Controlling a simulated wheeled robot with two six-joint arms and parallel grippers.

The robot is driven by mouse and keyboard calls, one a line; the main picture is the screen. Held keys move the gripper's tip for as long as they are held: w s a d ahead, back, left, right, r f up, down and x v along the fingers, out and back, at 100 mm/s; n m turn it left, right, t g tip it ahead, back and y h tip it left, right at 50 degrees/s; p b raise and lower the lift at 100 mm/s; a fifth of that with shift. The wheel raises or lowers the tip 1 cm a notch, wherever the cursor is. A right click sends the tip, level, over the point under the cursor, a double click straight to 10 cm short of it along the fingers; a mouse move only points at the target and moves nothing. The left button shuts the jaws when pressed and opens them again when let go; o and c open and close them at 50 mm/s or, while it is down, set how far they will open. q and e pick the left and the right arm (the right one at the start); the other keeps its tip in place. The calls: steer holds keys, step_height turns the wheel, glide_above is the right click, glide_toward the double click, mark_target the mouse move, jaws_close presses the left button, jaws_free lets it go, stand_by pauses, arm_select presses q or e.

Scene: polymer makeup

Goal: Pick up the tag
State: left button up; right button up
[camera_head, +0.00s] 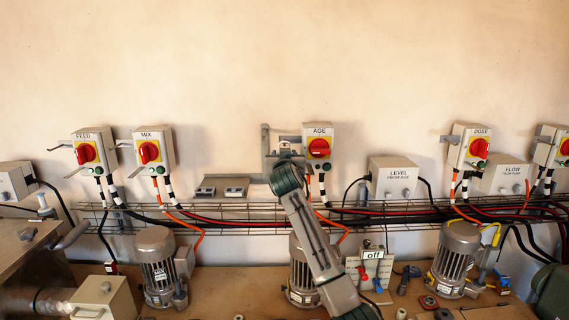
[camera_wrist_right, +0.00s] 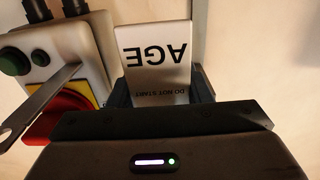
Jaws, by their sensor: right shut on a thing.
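The tag, a white plate reading AGE and DO NOT START, appears upside down in the right wrist view (camera_wrist_right: 157,62). My right gripper (camera_wrist_right: 160,92) is shut on its near part, with a dark finger on each side. In the head view my right arm rises from the bottom centre, and the right gripper (camera_head: 286,152) is at the wall just left of the AGE switch box (camera_head: 319,139). The tag is too small and covered to make out there. My left gripper is not in view.
The AGE box's red knob (camera_wrist_right: 62,112) and a metal lever (camera_wrist_right: 40,105) are close left of the tag. A wire cable tray (camera_head: 225,221) runs along the wall below. Motors, including one on the left (camera_head: 160,270), stand on the bench. The upper wall is clear.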

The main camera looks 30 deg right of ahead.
steer(key=r+b+v, duration=0.1)
steer(key=b+v, duration=0.7)
steer(key=v, duration=1)
steer(key=shift+r, duration=0.3)
steer(key=shift+d, duration=0.1)
